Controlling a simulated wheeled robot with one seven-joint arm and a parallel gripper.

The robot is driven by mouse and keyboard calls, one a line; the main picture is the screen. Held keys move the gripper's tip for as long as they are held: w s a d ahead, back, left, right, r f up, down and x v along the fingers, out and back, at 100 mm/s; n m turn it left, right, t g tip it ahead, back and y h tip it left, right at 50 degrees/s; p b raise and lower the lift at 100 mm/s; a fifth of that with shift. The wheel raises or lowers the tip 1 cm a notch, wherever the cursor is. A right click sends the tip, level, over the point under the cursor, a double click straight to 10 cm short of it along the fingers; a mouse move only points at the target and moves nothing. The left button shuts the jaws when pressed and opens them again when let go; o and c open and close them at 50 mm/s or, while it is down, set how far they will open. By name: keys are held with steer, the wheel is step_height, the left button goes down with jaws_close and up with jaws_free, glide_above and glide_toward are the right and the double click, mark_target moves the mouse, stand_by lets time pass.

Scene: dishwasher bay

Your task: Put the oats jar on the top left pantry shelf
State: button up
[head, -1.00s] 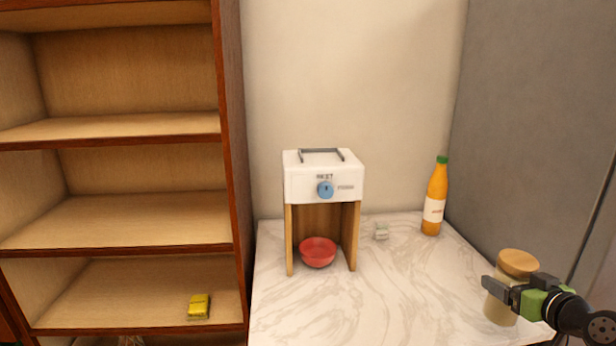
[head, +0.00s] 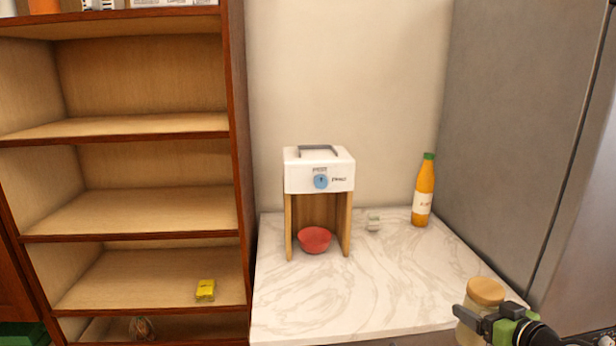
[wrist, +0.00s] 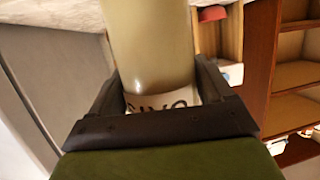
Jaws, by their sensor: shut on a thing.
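The oats jar (head: 484,293) has a tan lid and a pale beige body, at the lower right of the head view. My gripper (head: 474,318) is shut on it. In the wrist view the jar (wrist: 150,50) fills the space between the two fingers (wrist: 163,98), and part of its label shows. The pantry shelf unit (head: 236,150) stands at the left with several open shelves. Its top board (head: 120,22) carries items cut off by the frame edge. The open compartment below that board looks empty.
A white dispenser (head: 319,168) with a red bowl (head: 314,240) under it stands on the marble counter (head: 380,290). A yellow packet (head: 205,290) lies on a lower shelf. A grey fridge (head: 510,130) bounds the right.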

steer(key=s+a+f+n+g+y+p, duration=0.1)
steer(key=a+f+n+g+y, duration=0.1)
steer(key=a, duration=0.6)
steer(key=s+a+f+n+g+y+p, duration=0.1)
steer(key=a+f+n+y, duration=0.3)
steer(key=a, duration=0.5)
steer(key=s+a+f+n+g+y+p, duration=0.1)
steer(key=s+a+f+n+g+y, duration=0.1)
steer(key=a+f, duration=0.3)
steer(key=s+a+g+y, duration=0.1)
steer(key=a, duration=0.2)
steer(key=shift+a+f+n, duration=0.15)
steer(key=shift+a+n, duration=0.05)
steer(key=shift+n, duration=0.2)
